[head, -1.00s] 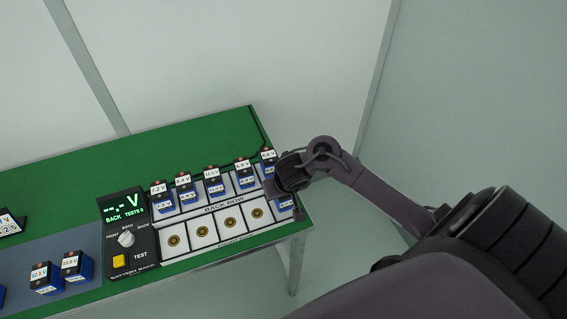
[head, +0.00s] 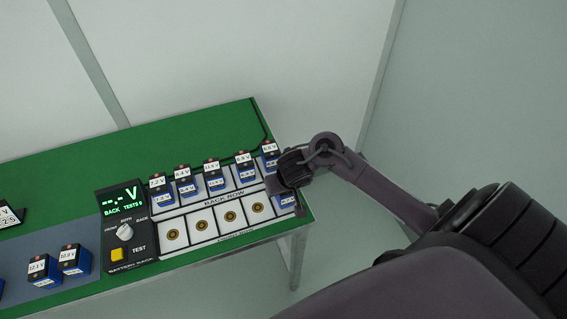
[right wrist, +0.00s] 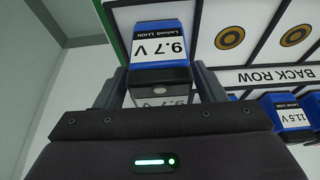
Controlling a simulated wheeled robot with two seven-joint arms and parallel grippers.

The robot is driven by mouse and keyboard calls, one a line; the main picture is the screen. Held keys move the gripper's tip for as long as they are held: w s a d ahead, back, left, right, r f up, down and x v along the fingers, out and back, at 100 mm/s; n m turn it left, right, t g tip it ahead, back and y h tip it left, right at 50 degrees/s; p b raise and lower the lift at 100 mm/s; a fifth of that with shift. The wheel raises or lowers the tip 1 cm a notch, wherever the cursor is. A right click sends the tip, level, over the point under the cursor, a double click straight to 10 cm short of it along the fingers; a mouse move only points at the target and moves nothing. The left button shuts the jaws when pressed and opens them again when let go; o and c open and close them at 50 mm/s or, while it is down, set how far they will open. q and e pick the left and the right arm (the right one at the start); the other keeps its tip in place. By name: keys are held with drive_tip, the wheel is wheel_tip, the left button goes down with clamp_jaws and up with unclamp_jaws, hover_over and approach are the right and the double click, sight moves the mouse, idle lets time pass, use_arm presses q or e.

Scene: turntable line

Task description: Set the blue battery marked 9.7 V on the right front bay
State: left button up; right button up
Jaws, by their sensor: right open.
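The blue battery marked 9.7 V (right wrist: 158,45) stands in the right front bay of the battery rack, its label upside down in the right wrist view. In the head view only part of this battery (head: 286,201) shows below my gripper. My right gripper (right wrist: 160,72) is open, with one finger on each side of the battery's dark top end. In the head view my right gripper (head: 276,184) is over the right end of the rack, and its fingers are mostly hidden. My left gripper is not in view.
Several blue batteries (head: 214,180) stand in the back row. The other front bays (head: 202,225) are empty, with round contacts. The tester (head: 124,228) has a green display reading dashes. The table's right edge is close.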

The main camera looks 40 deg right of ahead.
drive_tip(key=p+v, duration=0.8)
drive_tip(key=v, duration=0.4)
drive_tip(key=shift+r, duration=0.1)
